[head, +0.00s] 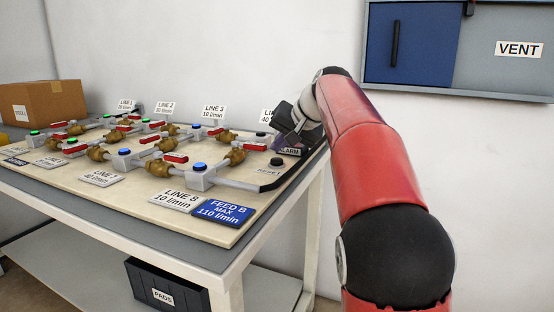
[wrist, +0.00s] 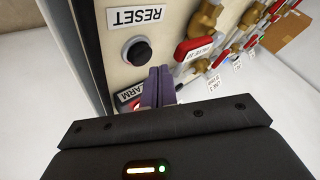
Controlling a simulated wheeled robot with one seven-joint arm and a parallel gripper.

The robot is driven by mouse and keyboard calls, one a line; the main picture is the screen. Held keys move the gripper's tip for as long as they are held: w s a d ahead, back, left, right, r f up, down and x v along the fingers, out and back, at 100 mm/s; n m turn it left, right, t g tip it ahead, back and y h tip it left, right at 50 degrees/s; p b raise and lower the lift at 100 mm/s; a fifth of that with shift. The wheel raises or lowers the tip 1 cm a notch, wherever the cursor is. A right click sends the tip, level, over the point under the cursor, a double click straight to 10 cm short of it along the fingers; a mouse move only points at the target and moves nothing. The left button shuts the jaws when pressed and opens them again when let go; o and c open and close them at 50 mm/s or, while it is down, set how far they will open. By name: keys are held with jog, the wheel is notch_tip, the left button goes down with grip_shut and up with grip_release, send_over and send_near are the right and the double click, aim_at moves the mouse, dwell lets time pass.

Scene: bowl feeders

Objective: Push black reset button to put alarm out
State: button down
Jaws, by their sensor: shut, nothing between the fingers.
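The black reset button (wrist: 138,52) sits in a pale round ring on the board, beside the RESET label (wrist: 140,16) in the wrist view. In the head view the reset button (head: 277,161) shows at the board's right end. My gripper (wrist: 160,72) is shut and empty. Its purple fingertips are close to the button, to its lower right in the wrist view, and look apart from it. The ALARM label (wrist: 129,92) is below the button there. A red part (wrist: 137,106) by that label is mostly hidden by my gripper.
Brass valves with red handles (wrist: 187,49) and grey pipes cover the board beside the button. The board lies on a white-framed table (head: 232,292). A cardboard box (head: 40,102) stands at the far left. A wall panel marked VENT (head: 518,48) hangs behind my arm.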

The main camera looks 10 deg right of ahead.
aim_at(280, 160)
jog(key=shift+f, duration=0.1)
jog(key=shift+f, duration=0.35)
jog(key=shift+f+b, duration=0.7)
jog(key=shift+f, duration=0.05)
dwell(1.2)
jog(key=shift+r, duration=0.1)
jog(key=shift+r+p, duration=1.05)
jog(key=shift+p, duration=0.2)
notch_tip(280, 160, up, 6)
jog(key=p, duration=0.6)
